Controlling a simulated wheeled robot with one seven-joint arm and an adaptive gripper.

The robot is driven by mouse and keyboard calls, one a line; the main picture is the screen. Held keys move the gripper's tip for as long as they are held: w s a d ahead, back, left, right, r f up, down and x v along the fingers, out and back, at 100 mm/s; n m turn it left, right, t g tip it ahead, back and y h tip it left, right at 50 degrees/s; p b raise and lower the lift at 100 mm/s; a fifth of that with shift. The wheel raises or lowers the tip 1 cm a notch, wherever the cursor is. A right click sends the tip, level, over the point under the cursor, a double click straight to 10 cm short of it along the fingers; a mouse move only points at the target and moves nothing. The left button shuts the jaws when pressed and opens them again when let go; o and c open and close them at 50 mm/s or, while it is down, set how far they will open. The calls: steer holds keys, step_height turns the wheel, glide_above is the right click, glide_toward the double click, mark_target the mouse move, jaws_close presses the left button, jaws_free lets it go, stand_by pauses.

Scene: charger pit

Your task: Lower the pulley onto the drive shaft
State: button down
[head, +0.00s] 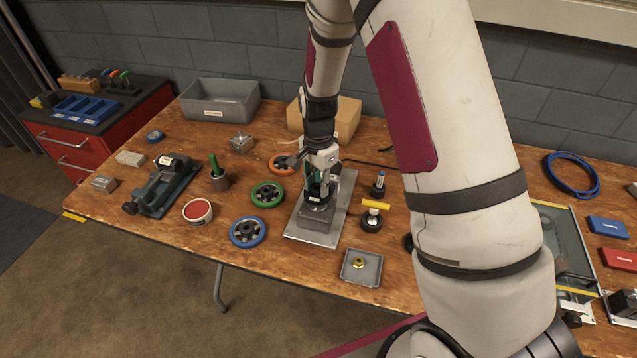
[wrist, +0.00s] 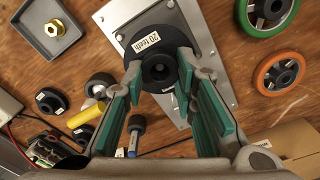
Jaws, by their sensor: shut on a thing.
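The pulley (wrist: 160,66) is black, with a round hub and a central bore. A "20 teeth" label sits on the black round part beside it in the wrist view. My gripper (wrist: 158,72) is shut on the pulley hub, one green-padded finger on each side. In the head view my gripper (head: 319,180) points down over the grey motor block (head: 316,222), which stands on a pale metal plate (head: 299,234). The drive shaft is hidden under the pulley and fingers. I cannot tell whether the pulley touches the shaft or hangs above it.
Wheels with green (head: 267,194), blue (head: 248,231) and orange (head: 282,164) rims lie left of the plate. A yellow-handled tool (head: 375,205) and small black parts stand to its right. A grey tray (head: 361,267) with a brass nut is in front.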

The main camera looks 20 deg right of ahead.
mark_target(319, 190)
steer(key=shift+f+b, duration=0.65)
steer(key=shift+f, duration=1)
stand_by(0.6)
steer(key=c, duration=1.2)
jaws_free()
step_height(319, 190, up, 12)
steer(key=shift+r, duration=0.1)
steer(key=s+r+n+t, duration=0.1)
steer(key=s+r+n, duration=0.2)
steer(key=s+r, duration=0.35)
steer(key=s+r+n+t, duration=0.1)
steer(key=s+r+n, duration=0.25)
steer(key=r, duration=0.55)
steer(key=shift+s+r+n+t, duration=0.45)
steer(key=shift+s+r+n, duration=0.55)
steer(key=shift+s, duration=1.6)
steer(key=shift+s+r+n+t, duration=0.55)
steer(key=shift+s+n, duration=0.75)
steer(key=shift+s, duration=1.25)
steer(key=shift+s+r+n+t, duration=0.4)
steer(key=shift+s+r+n, duration=0.6)
steer(key=shift+s, duration=1.6)
